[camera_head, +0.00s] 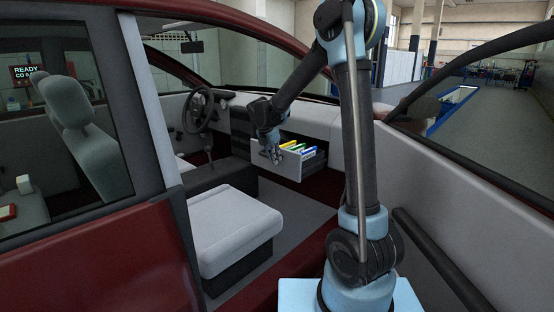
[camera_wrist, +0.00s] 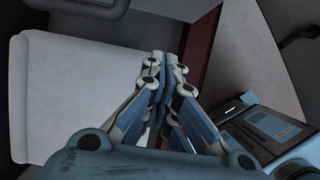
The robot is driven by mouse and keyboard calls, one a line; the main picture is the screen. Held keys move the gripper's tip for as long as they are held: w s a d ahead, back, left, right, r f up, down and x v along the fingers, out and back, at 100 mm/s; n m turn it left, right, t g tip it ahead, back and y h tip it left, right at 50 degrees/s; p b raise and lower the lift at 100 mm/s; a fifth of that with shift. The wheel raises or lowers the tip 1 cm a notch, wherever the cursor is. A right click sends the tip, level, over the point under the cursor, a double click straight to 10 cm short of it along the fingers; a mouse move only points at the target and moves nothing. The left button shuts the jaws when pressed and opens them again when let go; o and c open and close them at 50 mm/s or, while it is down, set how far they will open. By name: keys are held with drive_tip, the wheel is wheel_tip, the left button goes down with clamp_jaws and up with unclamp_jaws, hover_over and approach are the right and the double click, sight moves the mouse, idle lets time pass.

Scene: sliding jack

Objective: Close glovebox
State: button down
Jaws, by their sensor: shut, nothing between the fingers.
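The glovebox drawer (camera_head: 291,167) is pulled open from the dashboard, under the passenger side. It has a light grey front and holds several upright items with coloured tops (camera_head: 297,147). My gripper (camera_head: 276,158) is shut and empty, at the drawer's left front part; whether it touches the drawer I cannot tell. In the wrist view my gripper (camera_wrist: 166,60) points past the drawer, with its fingers together.
The front seat cushion (camera_head: 232,226) is to the lower left, also visible in the wrist view (camera_wrist: 80,90). The steering wheel (camera_head: 198,109) is to the left. The open car door (camera_head: 470,215) stands at the right. Dark floor lies between seat and drawer.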

sight(286, 166)
drive_tip(key=shift+w+d+f, duration=0.75)
drive_tip(key=shift+w+f, duration=0.1)
drive_tip(key=shift+f, duration=0.25)
drive_tip(key=shift+w+d+f, duration=0.75)
drive_tip(key=shift+w+f, duration=0.05)
drive_tip(key=shift+f, duration=0.3)
drive_tip(key=shift+w+d+f, duration=0.75)
drive_tip(key=shift+w+f, duration=0.1)
drive_tip(key=shift+f, duration=0.25)
drive_tip(key=shift+w+a, duration=0.1)
